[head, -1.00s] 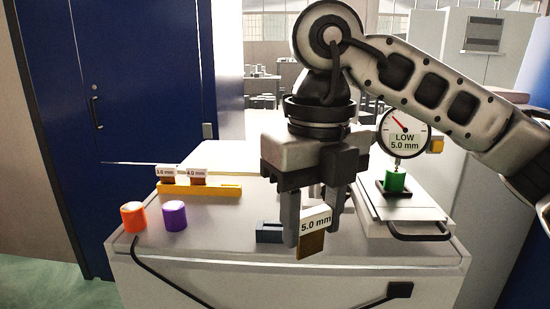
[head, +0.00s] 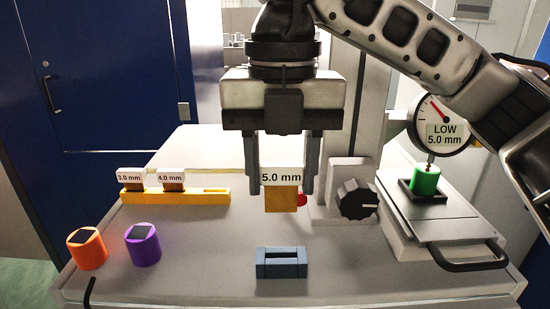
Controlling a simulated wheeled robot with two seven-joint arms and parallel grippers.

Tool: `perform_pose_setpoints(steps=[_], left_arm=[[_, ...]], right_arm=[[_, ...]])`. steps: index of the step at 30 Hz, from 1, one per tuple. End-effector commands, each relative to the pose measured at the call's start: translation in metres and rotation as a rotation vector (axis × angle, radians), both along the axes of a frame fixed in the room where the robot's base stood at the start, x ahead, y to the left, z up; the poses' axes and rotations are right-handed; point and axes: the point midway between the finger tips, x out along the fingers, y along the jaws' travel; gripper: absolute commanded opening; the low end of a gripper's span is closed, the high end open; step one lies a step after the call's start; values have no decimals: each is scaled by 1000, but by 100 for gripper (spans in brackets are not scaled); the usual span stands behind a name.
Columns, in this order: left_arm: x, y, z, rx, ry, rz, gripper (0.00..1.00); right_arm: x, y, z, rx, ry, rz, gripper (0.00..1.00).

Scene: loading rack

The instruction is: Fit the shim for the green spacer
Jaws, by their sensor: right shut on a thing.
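My right gripper (head: 281,190) is shut on the 5.0 mm shim (head: 281,199), a brass-coloured plate with a white label. It holds the shim upright above the table, above and behind a blue-grey slotted block (head: 282,271), apart from it. The green spacer (head: 425,181) stands in a dark square tray under a dial gauge (head: 440,118) at the right. The gauge's label reads LOW 5.0 mm. A yellow rack (head: 150,197) at the left holds the 3.0 mm shim (head: 130,178) and the 4.0 mm shim (head: 171,180); its right slot is empty. My left gripper is out of view.
An orange cylinder (head: 87,253) and a purple cylinder (head: 143,250) stand at the front left. A box with a black knob (head: 356,199) and a red button (head: 301,199) stand behind the shim. A black handle (head: 470,260) fronts the gauge's base. The table between cylinders and block is clear.

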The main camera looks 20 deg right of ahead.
Motion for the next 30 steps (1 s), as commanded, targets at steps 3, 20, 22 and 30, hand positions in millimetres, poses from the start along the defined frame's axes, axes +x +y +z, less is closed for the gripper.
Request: perform_pose_setpoints(steps=[3,20,22,30], left_arm=[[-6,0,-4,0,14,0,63],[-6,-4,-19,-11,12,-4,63],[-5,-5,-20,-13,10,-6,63],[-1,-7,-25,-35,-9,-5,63]], right_arm=[[0,0,0,0,0,1,21],[0,0,-27,0,1,1,21],[0,0,-32,0,1,1,21],[0,0,-51,0,1,1,21]])
